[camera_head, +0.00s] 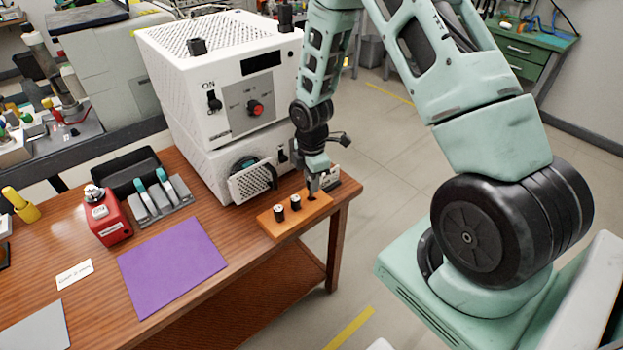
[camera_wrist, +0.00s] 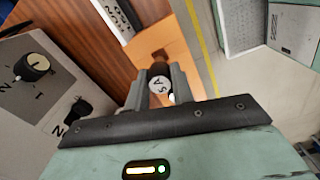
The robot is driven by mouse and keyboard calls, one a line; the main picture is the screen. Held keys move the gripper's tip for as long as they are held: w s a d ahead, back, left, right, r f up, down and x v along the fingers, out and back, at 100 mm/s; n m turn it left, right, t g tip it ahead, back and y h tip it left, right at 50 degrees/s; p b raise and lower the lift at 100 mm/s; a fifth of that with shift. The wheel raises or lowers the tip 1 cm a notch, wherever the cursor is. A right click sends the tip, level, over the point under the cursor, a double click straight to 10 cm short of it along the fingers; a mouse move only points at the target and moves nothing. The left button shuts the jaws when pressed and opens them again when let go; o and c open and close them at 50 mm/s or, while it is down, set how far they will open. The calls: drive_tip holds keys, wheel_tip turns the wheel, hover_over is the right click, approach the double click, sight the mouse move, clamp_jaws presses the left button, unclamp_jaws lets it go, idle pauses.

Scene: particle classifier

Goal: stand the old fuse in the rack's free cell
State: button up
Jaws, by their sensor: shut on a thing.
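The orange rack (camera_head: 268,223) lies near the right front edge of the wooden table. Two dark fuses with light caps, one in the left cell (camera_head: 279,212) and one in the middle cell (camera_head: 295,203), stand upright in it. My gripper (camera_head: 313,188) is over the rack's right end. In the wrist view my gripper (camera_wrist: 160,92) is shut on the old fuse (camera_wrist: 158,86), whose white cap with dark lettering faces the camera. The orange rack (camera_wrist: 187,50) shows beyond it. The fuse's lower end is hidden, so I cannot tell whether it is inside the cell.
A small dark-and-white holder (camera_head: 345,178) is close behind the rack. A purple mat (camera_head: 172,265), a red box (camera_head: 108,222) and a grey tool stand (camera_head: 165,205) are farther left.

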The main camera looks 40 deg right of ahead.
drive_tip(key=shift+f+b, duration=1)
drive_tip(key=shift+f, duration=0.65)
drive_tip(key=o, duration=1)
drive_tip(key=shift+o, duration=0.2)
wheel_tip(320, 180, up, 17)
drive_tip(key=shift+r, duration=0.2)
drive_tip(key=s+a+r+m, duration=0.2)
drive_tip(key=s+a+r, duration=0.15)
drive_tip(key=a, duration=0.45)
drive_tip(key=s+a+r+m, duration=0.1)
drive_tip(key=s+a+r, duration=0.1)
drive_tip(key=s+a, duration=0.5)
drive_tip(key=s+a+r+m, duration=0.1)
drive_tip(key=s+a+m, duration=0.1)
drive_tip(key=s+a, duration=0.2)
drive_tip(key=s+a+r+m, duration=0.1)
drive_tip(key=s+a+m, duration=0.1)
drive_tip(key=s+a, duration=0.3)
drive_tip(key=s, duration=0.4)
drive_tip(key=shift+s+a+m+y, duration=0.2)
drive_tip(key=shift+s+m+y, duration=0.1)
drive_tip(key=shift+s+m, duration=0.1)
